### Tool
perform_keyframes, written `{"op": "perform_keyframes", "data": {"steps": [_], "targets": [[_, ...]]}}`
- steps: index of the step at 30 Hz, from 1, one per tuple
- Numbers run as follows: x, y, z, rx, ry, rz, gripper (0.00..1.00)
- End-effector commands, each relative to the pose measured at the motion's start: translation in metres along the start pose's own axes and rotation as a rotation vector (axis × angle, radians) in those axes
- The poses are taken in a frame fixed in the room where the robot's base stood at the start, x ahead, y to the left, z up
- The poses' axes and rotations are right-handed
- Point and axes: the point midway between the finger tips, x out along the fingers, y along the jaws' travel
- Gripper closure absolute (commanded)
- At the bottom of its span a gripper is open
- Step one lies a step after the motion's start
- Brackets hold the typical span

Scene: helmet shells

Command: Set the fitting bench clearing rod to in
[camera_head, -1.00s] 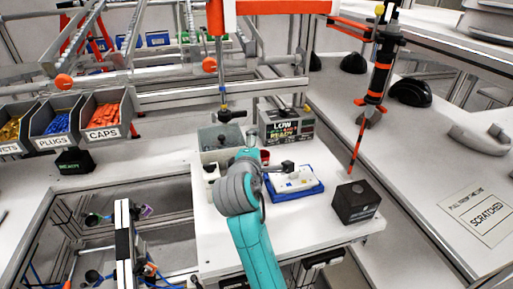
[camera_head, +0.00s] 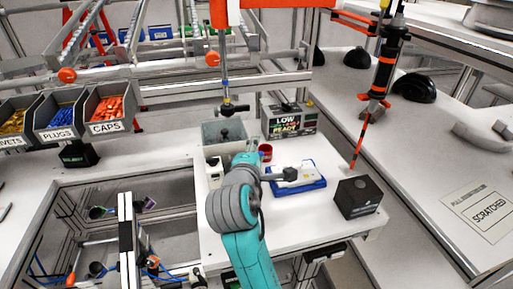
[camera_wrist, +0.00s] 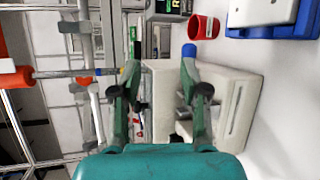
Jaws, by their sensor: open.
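My gripper (camera_wrist: 160,62) is open and empty in the wrist view, its two fingers apart. Between and beyond the fingers is a pale bin (camera_wrist: 243,112), partly hidden by them. The bin also stands on the bench in the head view, as a grey open box (camera_head: 211,131) with dark parts in it. In the head view my teal arm covers the bench in front of the bin and hides my fingers. The fitting bench (camera_head: 300,222) is white. I cannot pick out the clearing rod for certain.
A hanging tool (camera_head: 225,82) comes down above the bin; its orange part (camera_wrist: 15,76) shows in the wrist view. A red cup (camera_head: 265,151), blue tray (camera_head: 298,186), black box (camera_head: 357,198) and display box (camera_head: 289,122) stand on the bench. Part bins (camera_head: 108,108) are left.

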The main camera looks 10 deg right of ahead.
Motion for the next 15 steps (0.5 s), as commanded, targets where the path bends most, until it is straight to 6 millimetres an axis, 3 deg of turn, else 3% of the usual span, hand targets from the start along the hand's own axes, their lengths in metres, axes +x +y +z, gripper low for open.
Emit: {"op": "perform_keyframes", "data": {"steps": [15], "targets": [[-0.031,-0.004,0.000,-0.001,0.000,0.000,0.55]]}}
